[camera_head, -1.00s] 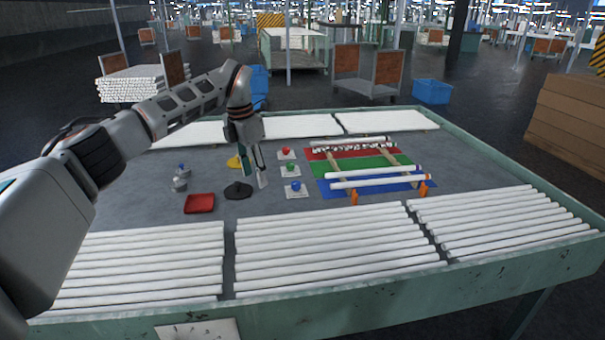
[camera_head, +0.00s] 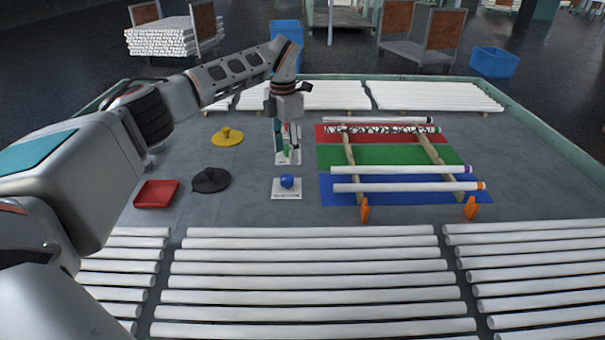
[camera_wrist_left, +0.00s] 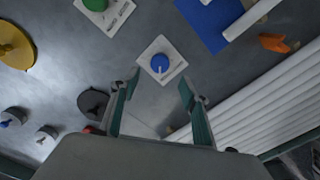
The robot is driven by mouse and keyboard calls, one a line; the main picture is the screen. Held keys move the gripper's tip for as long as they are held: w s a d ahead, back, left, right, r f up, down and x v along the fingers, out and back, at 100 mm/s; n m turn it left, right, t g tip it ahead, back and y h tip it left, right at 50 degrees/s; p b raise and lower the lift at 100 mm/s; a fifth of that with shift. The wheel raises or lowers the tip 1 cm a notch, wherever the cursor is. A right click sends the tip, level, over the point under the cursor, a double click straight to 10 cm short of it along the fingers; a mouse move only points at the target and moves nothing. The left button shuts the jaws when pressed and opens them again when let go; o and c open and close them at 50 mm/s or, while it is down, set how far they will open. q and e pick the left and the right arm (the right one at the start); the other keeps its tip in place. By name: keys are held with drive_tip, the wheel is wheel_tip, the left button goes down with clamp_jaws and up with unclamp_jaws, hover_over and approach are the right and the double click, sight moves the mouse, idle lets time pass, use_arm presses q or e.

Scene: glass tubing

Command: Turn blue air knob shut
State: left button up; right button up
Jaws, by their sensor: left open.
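The blue air knob (camera_head: 287,181) sits on a white square plate (camera_head: 286,195) on the grey bench, left of the blue mat. In the left wrist view the blue knob (camera_wrist_left: 160,63) lies just beyond and between my fingertips, with a short pale mark on its face. My left gripper (camera_head: 288,150) is open and empty, pointing down, apart from the knob. It also shows in the left wrist view (camera_wrist_left: 158,88). In the head view it covers the red knob and part of the green knob behind. My right gripper is not in view.
The green knob (camera_wrist_left: 96,4) is near the blue one. Glass tubes (camera_head: 400,187) lie on wooden rails over coloured mats. A black lidded piece (camera_head: 210,180), a yellow one (camera_head: 227,136) and a red tray (camera_head: 156,193) stand left. Rows of white tubes (camera_head: 300,282) line the front.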

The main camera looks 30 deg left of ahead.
sight(288, 177)
use_arm(q)
drive_tip(key=shift+f, duration=0.7)
wheel_tip(288, 177, down, 6)
drive_tip(key=shift+f+b, duration=0.2)
drive_tip(key=shift+b, duration=0.5)
drive_tip(key=shift+f, duration=0.6)
drive_tip(key=shift+w, duration=0.1)
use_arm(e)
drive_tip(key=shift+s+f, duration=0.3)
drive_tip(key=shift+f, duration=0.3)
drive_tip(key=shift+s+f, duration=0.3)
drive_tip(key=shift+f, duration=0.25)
use_arm(q)
drive_tip(key=c, duration=1.1)
